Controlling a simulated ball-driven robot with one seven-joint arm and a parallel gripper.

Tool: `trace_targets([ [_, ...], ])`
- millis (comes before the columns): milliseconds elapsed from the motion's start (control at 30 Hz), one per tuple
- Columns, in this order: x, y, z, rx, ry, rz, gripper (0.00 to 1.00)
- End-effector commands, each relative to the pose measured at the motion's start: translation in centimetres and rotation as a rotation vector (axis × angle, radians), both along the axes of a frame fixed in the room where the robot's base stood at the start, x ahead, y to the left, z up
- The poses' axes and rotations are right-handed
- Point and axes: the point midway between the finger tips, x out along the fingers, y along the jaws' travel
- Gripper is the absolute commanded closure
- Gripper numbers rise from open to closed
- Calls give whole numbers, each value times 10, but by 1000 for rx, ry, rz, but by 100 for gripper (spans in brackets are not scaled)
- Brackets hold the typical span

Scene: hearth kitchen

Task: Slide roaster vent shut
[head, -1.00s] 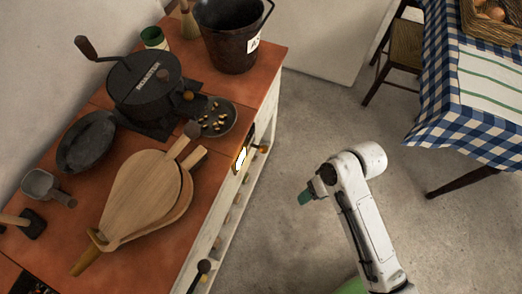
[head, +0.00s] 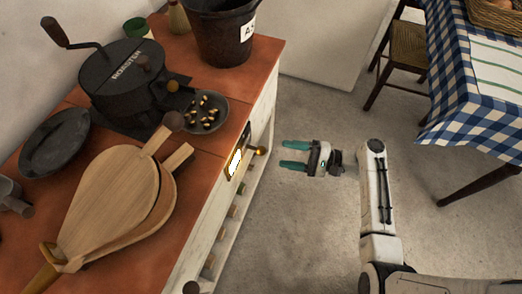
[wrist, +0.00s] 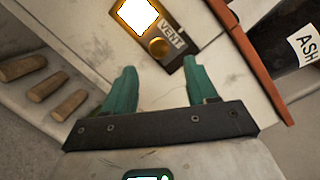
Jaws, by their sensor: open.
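The black roaster (head: 125,80) with a crank handle stands on the red-topped counter at upper left in the head view. On the counter's white side is the vent (head: 238,158), a dark plate with a bright glowing opening and a brass knob (head: 260,150). In the wrist view the vent plate (wrist: 176,55), lettered VENT, has its glowing opening (wrist: 137,15) uncovered beside the round knob (wrist: 159,47). My gripper (head: 283,155) is open and empty, its teal fingers pointing at the counter's side, apart from the knob. In the wrist view the knob shows beyond and between my fingertips (wrist: 160,68).
Wooden bellows (head: 110,205) and a dark pan (head: 205,112) lie on the counter (head: 215,75). An ash bucket (head: 222,30) stands at its far end. Wooden pegs (wrist: 45,85) stick out below the vent. A table with a checked cloth (head: 480,85) is at right; floor between is clear.

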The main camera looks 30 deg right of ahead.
Motion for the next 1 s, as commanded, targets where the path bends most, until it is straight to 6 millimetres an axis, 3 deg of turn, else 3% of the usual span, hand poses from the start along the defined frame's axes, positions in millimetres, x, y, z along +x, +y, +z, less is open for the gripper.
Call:
trace_targets([
  [200,28,32,0,-2,-1,6,43],
  [433,50,55,0,-3,0,5,43],
  [900,59,64,0,-3,0,3,43],
  [1000,59,64,0,-3,0,3,52],
])
